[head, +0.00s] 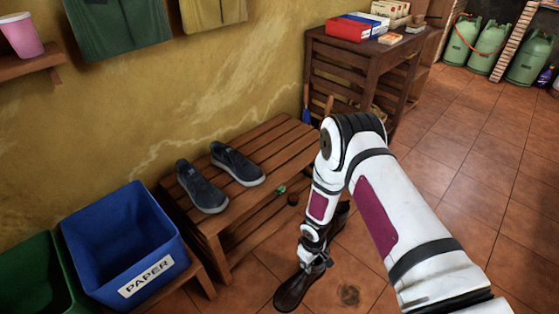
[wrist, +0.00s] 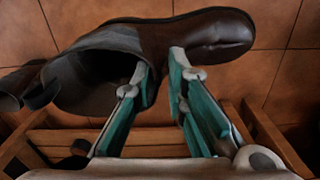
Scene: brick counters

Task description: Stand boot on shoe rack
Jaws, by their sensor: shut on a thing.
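A dark brown boot (wrist: 205,37) fills the upper part of the wrist view, its toe to the right and its open shaft to the left. My gripper (wrist: 162,65) is shut on it near the shaft, one finger at the opening and one outside. In the head view the boot (head: 291,292) shows low in front of the wooden slatted shoe rack (head: 268,142), over the tiled floor. A second dark boot (head: 341,216) is partly hidden behind my arm. It seems to show at the left edge of the wrist view (wrist: 12,88).
A pair of dark slip-on shoes (head: 220,175) sits on the rack's top at left; its right part is clear. Small items (head: 287,194) show on the lower shelf. A blue paper bin (head: 125,240) stands left. A wooden shelf unit (head: 350,65) stands behind.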

